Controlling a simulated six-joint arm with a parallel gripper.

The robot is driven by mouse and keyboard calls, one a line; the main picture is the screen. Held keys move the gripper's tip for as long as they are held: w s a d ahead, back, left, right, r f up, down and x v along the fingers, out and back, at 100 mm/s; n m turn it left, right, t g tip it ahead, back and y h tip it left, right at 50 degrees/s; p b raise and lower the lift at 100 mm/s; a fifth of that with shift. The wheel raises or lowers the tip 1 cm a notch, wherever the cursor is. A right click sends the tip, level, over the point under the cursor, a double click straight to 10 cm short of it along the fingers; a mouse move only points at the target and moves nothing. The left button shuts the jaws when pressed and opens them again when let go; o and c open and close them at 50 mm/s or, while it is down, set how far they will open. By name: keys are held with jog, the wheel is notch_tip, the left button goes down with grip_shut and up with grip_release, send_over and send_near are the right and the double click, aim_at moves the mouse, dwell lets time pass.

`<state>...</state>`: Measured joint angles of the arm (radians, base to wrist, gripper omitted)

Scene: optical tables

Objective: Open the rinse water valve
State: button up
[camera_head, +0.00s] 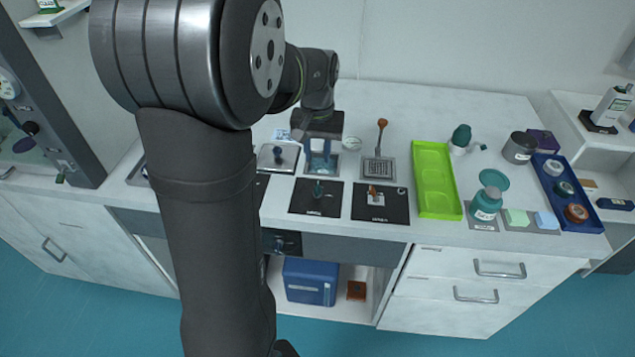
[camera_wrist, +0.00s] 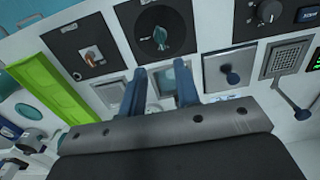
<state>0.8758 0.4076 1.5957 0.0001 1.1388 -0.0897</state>
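Several black valve panels lie along the front of the worktop. One panel has a teal knob (camera_head: 318,190), which also shows at the top middle of the wrist view (camera_wrist: 160,38). The panel beside it has an orange handle (camera_head: 373,192), seen at upper left in the wrist view (camera_wrist: 93,56). The labels are too small to read, so I cannot tell which is the rinse water valve. My gripper (camera_head: 320,152) points down behind the teal-knob panel. Its two blue fingers are apart and empty in the wrist view (camera_wrist: 160,72), with the teal knob just beyond them.
A square metal plate with a knob (camera_head: 278,157) and a drain grate (camera_head: 378,168) lie near my gripper. A green tray (camera_head: 436,168), a teal jar (camera_head: 487,203) and a blue tray (camera_head: 583,213) stand to the right. The back of the worktop is largely clear.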

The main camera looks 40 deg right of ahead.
aim_at(317, 186)
notch_tip(317, 186, down, 11)
dwell(0.3)
grip_shut()
